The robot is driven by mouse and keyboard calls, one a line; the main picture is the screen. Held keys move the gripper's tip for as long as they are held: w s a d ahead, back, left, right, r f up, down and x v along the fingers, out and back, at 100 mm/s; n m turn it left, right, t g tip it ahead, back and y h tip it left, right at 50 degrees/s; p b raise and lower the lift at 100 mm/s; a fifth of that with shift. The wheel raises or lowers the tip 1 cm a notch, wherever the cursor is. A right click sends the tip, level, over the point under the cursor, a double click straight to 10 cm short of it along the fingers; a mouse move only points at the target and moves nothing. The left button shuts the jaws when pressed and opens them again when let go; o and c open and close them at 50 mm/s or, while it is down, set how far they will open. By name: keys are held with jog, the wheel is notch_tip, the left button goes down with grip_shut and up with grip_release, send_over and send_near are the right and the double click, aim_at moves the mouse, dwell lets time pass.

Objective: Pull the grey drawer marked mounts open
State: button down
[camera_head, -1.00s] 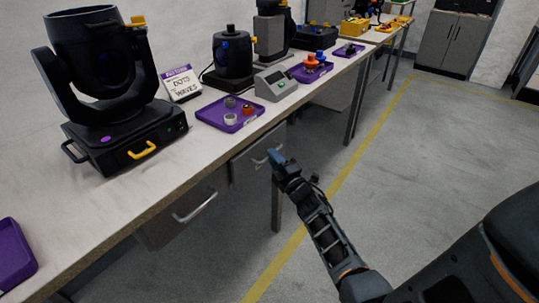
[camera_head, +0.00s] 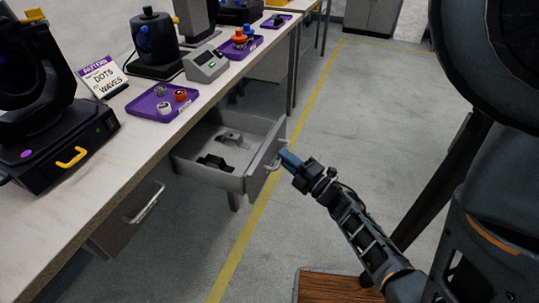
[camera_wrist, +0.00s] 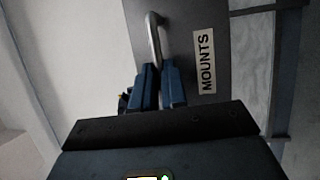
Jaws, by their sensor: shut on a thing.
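The grey drawer (camera_head: 212,176) under the bench is pulled out, and its inside shows in the head view. Two parts lie in it, a dark one (camera_head: 215,162) and a grey one (camera_head: 233,139). The drawer front also shows in the wrist view (camera_wrist: 207,22), with a white label reading MOUNTS (camera_wrist: 205,62). Its metal bar handle (camera_wrist: 153,35) runs down between my blue fingertips. My gripper (camera_head: 284,159) is at the front of the drawer, shut on the handle. It also shows in the wrist view (camera_wrist: 159,88); the fingers hide the handle's lower part.
A second grey drawer (camera_head: 115,235) with a bar handle sits shut to the left under the bench. A purple tray (camera_head: 150,112) with small knobs stands on the bench above. A brown wooden surface (camera_head: 335,287) is at the bottom. The floor to the right is open.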

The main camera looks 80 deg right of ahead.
jog(key=shift+s+a, duration=0.25)
jog(key=shift+s, duration=0.75)
jog(key=c, duration=1.2)
grip_release()
jog(key=shift+o, duration=0.2)
jog(key=b+v, duration=0.1)
jog(key=v, duration=0.6)
jog(key=shift+s+a, duration=0.25)
jog(key=shift+f, duration=0.1)
